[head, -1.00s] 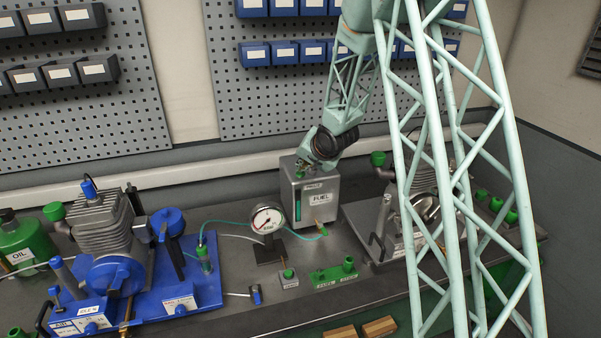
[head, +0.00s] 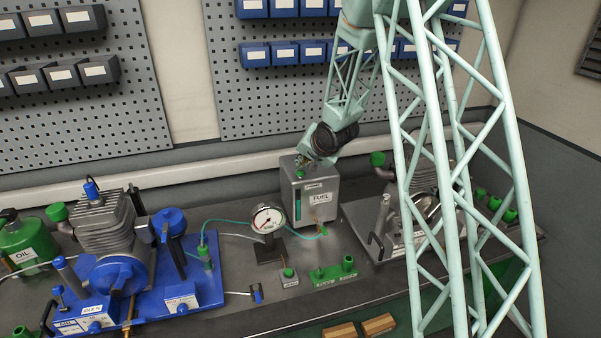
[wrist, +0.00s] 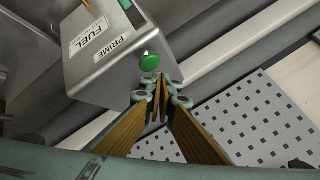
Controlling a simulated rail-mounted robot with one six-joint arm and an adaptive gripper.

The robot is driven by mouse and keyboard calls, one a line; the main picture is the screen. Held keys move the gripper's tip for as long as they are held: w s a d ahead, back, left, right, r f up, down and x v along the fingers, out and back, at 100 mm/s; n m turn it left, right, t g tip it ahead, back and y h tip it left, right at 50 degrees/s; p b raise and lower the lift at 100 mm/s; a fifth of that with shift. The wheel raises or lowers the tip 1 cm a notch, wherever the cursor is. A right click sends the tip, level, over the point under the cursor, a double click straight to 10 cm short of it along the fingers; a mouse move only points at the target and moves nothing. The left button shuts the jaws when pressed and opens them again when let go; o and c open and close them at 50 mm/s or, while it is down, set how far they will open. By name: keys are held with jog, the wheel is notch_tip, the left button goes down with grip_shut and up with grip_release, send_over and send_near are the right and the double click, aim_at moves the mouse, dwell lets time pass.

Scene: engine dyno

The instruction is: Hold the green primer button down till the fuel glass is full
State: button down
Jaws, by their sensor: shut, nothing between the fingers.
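The grey metal fuel tank (head: 325,213) stands on the bench against the back wall, with FUEL and PRIME labels. The fuel glass (head: 298,207) is a narrow upright window on its front; it looks green, but its level is too small to read. In the wrist view, the round green primer button (wrist: 150,62) sits by the PRIME label. My gripper (wrist: 160,84) is shut and empty, its fingertips just below the button in that picture. The button's cap is uncovered; I cannot tell whether the tips touch its edge.
A dial gauge (head: 267,219) stands left of the tank, with a green hose running behind it. A blue engine stand (head: 195,285) is at left, and a grey engine plate (head: 365,222) is at right behind my arm. A green block (head: 335,274) lies in front.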

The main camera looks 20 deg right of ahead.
aim_at(303, 173)
jog(key=shift+r+p, duration=2.25)
jog(key=shift+r, duration=0.2)
jog(key=s+a+r+n+g+h+b, duration=0.1)
jog(key=s+r+b, duration=0.3)
jog(key=s, duration=0.5)
jog(key=s+a+r+n+g+b, duration=0.1)
jog(key=s+a+r+n, duration=0.1)
jog(key=s+r, duration=0.6)
jog(key=s+a+r+n+g+h+b, duration=0.1)
jog(key=s+r+b, duration=0.25)
jog(key=s, duration=0.75)
jog(key=s+a+f+n+g+b, duration=0.1)
jog(key=s+a+n+b, duration=0.1)
jog(key=s, duration=1.6)
jog(key=s+a+f+n+g+y+b, duration=0.1)
jog(key=s+a, duration=0.5)
jog(key=s, duration=1.2)
jog(key=f+n+b, duration=0.1)
jog(key=b, duration=0.1)
jog(key=shift+y+b, duration=0.3)
jog(key=shift+b, duration=0.1)
